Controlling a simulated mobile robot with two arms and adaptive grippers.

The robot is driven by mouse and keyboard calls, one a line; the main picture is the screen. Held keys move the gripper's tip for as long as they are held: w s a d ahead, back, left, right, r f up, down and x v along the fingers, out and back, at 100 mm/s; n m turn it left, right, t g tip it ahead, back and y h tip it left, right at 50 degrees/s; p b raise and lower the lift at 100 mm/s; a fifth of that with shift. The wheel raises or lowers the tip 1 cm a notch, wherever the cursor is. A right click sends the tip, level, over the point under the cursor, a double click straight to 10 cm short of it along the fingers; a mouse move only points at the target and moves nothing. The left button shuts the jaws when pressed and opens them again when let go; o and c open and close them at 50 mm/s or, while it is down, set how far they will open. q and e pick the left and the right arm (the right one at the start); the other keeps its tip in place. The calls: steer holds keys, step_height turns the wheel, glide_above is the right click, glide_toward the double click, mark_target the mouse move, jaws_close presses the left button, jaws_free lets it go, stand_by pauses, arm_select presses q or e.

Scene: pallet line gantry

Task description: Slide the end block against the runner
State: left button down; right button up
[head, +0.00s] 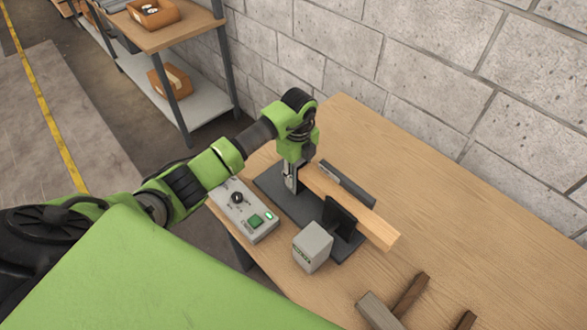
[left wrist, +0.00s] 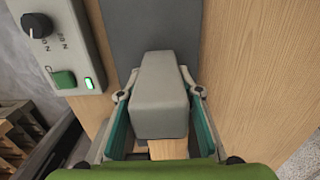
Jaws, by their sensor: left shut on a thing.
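The runner (head: 375,224) is a light wooden bar lying along a dark base plate (head: 270,184) on the table. My left gripper (head: 290,183) is down at the runner's far left end. In the left wrist view, my left gripper (left wrist: 160,110) is shut on the grey end block (left wrist: 158,85), with a teal finger on each side. The runner shows in the left wrist view (left wrist: 168,149) just below the block. The block hides the runner's end face, so I cannot tell whether they touch. My right gripper is out of view.
A dark fence (head: 347,184) stands behind the runner and a dark upright plate (head: 340,216) in front. A grey box (head: 313,247) and a control box (head: 243,212) with a lit green lamp stand nearby. Brown wood pieces (head: 411,293) lie front right. The table's right side is clear.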

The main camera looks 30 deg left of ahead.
arm_select(q)
steer(key=shift+d, duration=0.35)
steer(key=shift+a, duration=0.1)
steer(key=c, duration=1.6)
jaws_free()
steer(key=shift+a, duration=0.15)
steer(key=shift+c, duration=0.2)
steer(key=shift+o, duration=1)
steer(key=shift+s, duration=0.1)
steer(key=shift+r, duration=0.15)
step_height(320, 180, up, 12)
steer(key=shift+f, duration=0.15)
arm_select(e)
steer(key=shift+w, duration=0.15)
arm_select(q)
steer(key=shift+f, duration=0.1)
